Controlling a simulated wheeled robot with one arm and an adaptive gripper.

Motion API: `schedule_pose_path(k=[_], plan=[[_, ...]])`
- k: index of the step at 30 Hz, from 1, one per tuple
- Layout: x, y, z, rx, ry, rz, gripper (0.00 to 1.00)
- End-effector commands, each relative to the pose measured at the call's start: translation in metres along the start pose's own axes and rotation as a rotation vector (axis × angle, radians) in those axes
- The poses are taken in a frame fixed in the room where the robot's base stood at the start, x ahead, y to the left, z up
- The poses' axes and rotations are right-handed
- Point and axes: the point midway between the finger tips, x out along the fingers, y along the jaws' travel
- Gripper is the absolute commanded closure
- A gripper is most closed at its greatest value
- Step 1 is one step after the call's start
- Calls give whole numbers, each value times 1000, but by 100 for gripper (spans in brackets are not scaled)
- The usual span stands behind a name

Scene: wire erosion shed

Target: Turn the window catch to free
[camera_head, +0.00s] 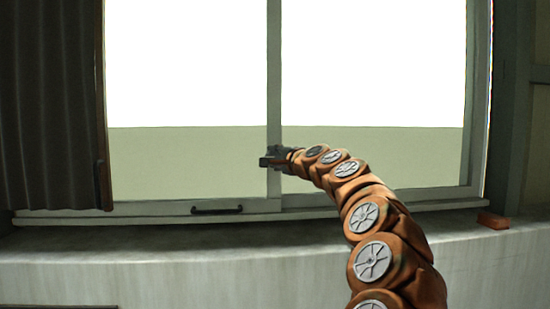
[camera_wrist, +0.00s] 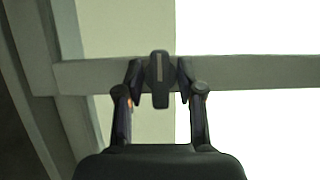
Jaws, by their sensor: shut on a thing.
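The window catch (camera_wrist: 159,66) is a small dark lever with a pale stripe, on the window's middle upright. That upright (camera_head: 274,60) runs level across the wrist view, and the catch lies across it there. My gripper (camera_wrist: 159,84) has one finger on each side of the catch and is shut on it. In the head view my gripper (camera_head: 273,160) reaches the middle upright from the right, at the height of the lower pane. It covers most of the catch there, so the catch's turn cannot be read from that view.
A dark pull handle (camera_head: 217,209) is on the bottom rail of the left sash. A dark curtain (camera_head: 48,110) hangs at the left. A reddish-brown block (camera_head: 493,220) sits at the sill's right end. The sill (camera_head: 150,238) is otherwise clear.

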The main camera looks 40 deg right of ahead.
Motion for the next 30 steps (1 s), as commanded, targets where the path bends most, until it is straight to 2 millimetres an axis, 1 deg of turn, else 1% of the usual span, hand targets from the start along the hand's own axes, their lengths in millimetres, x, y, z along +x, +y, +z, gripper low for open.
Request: schedule_pose_path(k=[14,15,16,17,26,30], plan=[[0,-1,0,-15,1,4,98],[0,-1,0,-15,1,4,62],[0,-1,0,-15,1,4,59],[0,-1,0,-14,1,4,56],[0,0,0,-13,0,5,56],[-5,0,0,-13,0,6,56]])
